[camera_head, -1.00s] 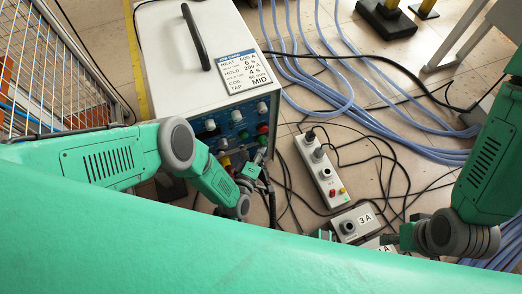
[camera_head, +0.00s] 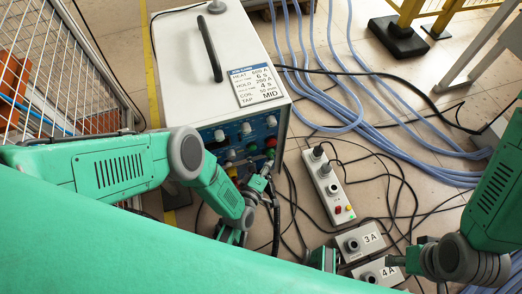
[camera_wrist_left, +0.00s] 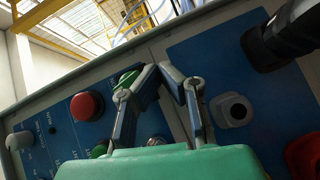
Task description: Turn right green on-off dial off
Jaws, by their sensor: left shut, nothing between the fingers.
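The heater's front control panel (camera_wrist_left: 65,125) fills much of the left wrist view. A green dial (camera_wrist_left: 128,77) sits on it, partly hidden behind the left finger of my left gripper (camera_wrist_left: 158,68). A second green control (camera_wrist_left: 100,149) shows lower left, partly covered. My left gripper (camera_head: 264,183) is shut and empty, close in front of the panel; whether it touches the dial I cannot tell. In the head view a green control (camera_head: 250,148) shows on the panel. My right gripper (camera_head: 398,261) is low at the right, its fingers too small to read.
A red button (camera_wrist_left: 86,106) is left of the green dial, and a grey socket (camera_wrist_left: 232,110) is to the right. The white heater (camera_head: 180,60) stands behind. A grey control box (camera_head: 327,190), boxes marked 3A (camera_head: 352,246) and 4A, black cables and blue hoses (camera_head: 370,135) cover the floor.

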